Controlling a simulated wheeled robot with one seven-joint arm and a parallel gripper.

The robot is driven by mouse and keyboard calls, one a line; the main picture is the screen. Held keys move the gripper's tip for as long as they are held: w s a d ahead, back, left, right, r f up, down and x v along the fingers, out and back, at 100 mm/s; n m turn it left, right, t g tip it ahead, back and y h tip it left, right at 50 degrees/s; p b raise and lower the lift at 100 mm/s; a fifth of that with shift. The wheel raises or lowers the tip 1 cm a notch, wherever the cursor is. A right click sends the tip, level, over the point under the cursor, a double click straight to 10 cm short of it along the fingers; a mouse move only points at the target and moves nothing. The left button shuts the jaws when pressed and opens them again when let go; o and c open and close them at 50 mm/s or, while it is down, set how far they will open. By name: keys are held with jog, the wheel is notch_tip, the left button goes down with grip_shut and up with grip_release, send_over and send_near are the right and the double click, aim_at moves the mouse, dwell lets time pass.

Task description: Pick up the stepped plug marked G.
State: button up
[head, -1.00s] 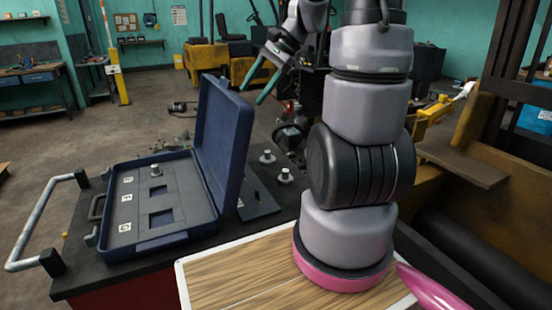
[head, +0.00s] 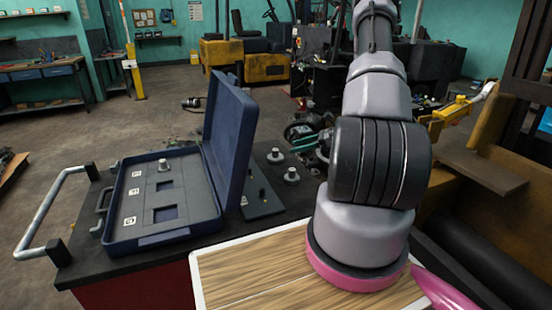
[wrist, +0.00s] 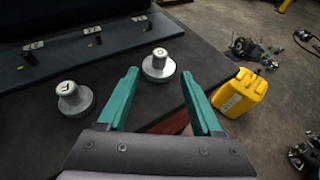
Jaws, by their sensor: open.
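Two grey stepped plugs stand upright on the dark worktop beside the open case. In the head view, one plug (head: 276,155) stands farther back and the other (head: 291,176) nearer. In the wrist view, one plug (wrist: 158,64) lies ahead between my fingertips, apart from them, and another (wrist: 73,98) stands left of my left finger. A third plug (head: 163,165) sits in the case. My gripper (wrist: 160,73) is open and empty; in the head view its teal fingers are partly hidden by my arm.
A yellow canister (wrist: 240,92) stands on the floor beyond the worktop edge. A wooden board (head: 235,280) is in front.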

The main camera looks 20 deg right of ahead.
aim_at(276, 150)
jog(key=x, duration=0.3)
jog(key=shift+w+a+f, duration=0.1)
jog(key=shift+w+a, duration=0.1)
jog(key=shift+a, duration=0.1)
jog(key=x, duration=0.5)
jog(key=shift+w+a, duration=0.3)
jog(key=shift+a, duration=0.05)
grip_shut()
